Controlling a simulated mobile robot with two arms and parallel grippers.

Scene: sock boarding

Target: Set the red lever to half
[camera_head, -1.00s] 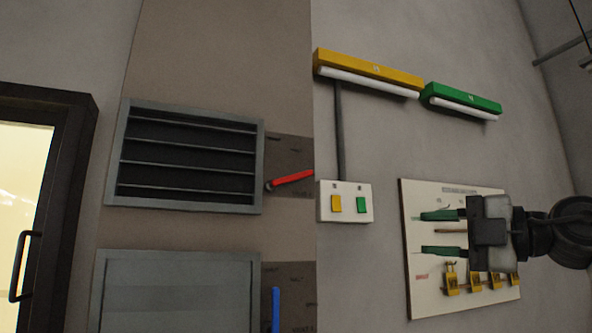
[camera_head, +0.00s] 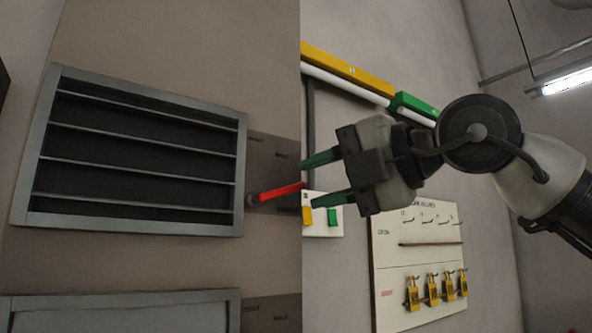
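The red lever (camera_head: 279,193) sits on a dark plate (camera_head: 274,160) at the right edge of the upper louvered vent. It points right and slightly up from its pivot at the left end. My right gripper (camera_head: 310,182) comes in from the right with its two green fingers pointing left. Its fingers are apart and nothing is between them. The fingertips are close to the lever's free end in the picture, one above and one below its height; whether they touch it I cannot tell. My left gripper is not in view.
The louvered vent (camera_head: 140,95) fills the left. A second panel (camera_head: 120,306) is below. A switch box (camera_head: 322,231) with yellow and green switches is behind my gripper. A board with yellow padlocks (camera_head: 393,290) hangs at the right.

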